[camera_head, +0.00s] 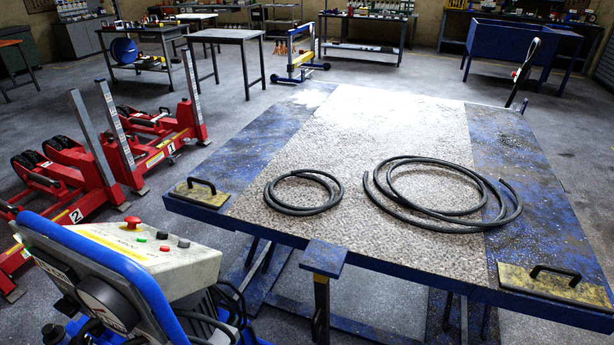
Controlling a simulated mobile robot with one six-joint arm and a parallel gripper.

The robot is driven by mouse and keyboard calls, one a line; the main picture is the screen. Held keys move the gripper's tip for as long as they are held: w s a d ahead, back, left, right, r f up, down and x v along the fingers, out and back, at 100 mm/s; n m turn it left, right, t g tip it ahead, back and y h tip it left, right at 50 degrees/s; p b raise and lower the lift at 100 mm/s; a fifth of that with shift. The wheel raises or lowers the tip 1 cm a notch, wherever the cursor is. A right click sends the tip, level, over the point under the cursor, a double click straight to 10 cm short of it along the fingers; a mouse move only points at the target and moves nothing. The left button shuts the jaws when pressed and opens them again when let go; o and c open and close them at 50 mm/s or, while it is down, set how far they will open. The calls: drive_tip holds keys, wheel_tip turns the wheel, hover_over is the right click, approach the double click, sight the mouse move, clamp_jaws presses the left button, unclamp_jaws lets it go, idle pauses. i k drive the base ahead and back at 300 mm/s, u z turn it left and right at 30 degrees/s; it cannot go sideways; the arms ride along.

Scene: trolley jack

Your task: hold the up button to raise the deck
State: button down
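The control box (150,262) stands at the lower left, with a blue curved frame around it. The labels are too small to read, so I cannot tell which button is up. The deck (350,120) is a large blue platform with a grey textured middle strip, standing raised above the floor on legs. My gripper is not in view, and nothing is seen touching the buttons.
Two black hose coils (302,209) lie on the deck. Yellow plates with black handles (200,192) sit at its near corners. Red numbered lift columns (150,145) stand at the left. Dark cables (222,310) hang beside the control box. Workbenches (150,45) line the back; open floor lies between.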

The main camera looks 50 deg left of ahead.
sight(183, 243)
drive_tip(key=u, duration=1.9)
drive_tip(key=i, duration=1)
drive_tip(key=z, duration=0.05)
